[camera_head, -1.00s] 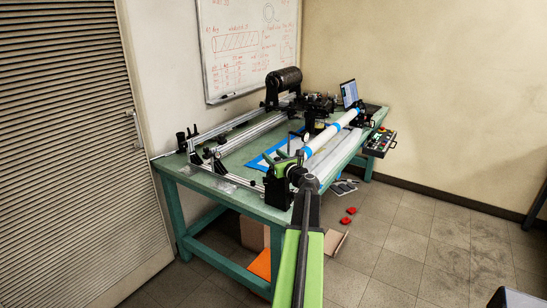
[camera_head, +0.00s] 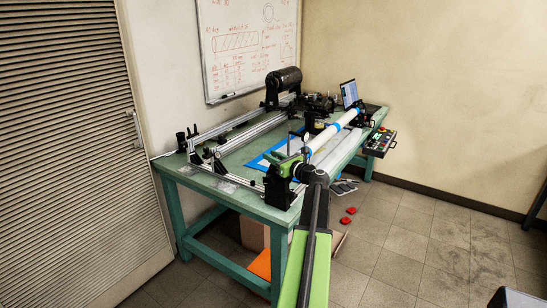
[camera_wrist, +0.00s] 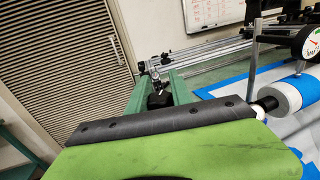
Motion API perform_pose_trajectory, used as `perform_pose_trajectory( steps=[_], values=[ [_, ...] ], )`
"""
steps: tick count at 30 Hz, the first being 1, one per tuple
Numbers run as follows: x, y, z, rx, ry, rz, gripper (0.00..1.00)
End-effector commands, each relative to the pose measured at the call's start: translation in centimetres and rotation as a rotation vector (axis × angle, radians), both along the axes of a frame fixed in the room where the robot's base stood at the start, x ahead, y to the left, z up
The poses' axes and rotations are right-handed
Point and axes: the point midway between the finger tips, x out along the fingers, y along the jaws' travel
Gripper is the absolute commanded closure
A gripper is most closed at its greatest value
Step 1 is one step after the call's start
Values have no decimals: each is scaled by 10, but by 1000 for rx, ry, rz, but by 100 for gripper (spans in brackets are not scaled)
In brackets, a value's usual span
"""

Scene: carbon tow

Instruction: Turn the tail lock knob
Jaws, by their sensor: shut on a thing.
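My gripper (camera_head: 284,166) is at the near end of the winding bench, at the top of the black tail block (camera_head: 279,190). In the wrist view, two dark green fingers (camera_wrist: 156,84) reach ahead, with a small dark part (camera_wrist: 158,98) between them. My gripper is shut on this part, which seems to be the tail lock knob. Its shape and angle are hard to read, and in the head view it is hidden behind the gripper. The white tube with blue bands (camera_head: 325,138) runs back from the tail end, and its end shows at the right of the wrist view (camera_wrist: 280,97).
The teal table (camera_head: 228,184) carries aluminium rails (camera_head: 221,127). A dial gauge (camera_wrist: 311,43) stands close on the right in the wrist view. A control box (camera_head: 379,142) hangs at the far right side. Red pieces (camera_head: 348,216) lie on the floor. Open floor surrounds the near right.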

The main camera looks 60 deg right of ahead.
Motion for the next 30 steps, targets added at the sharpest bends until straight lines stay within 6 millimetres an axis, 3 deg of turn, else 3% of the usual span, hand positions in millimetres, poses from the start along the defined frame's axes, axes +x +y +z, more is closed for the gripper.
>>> perform_pose_trajectory(
  steps=[11, 12, 17, 26, 30],
  values=[
    [0, 2, 0, 0, -1, 53, 100],
    [0, 2, 0, 0, -1, 53, 71],
    [0, 2, 0, 0, -1, 52, 52],
    [-1, 2, 0, 0, -1, 52, 52],
    [-19, 6, 0, 0, -1, 48, 52]
  ],
)
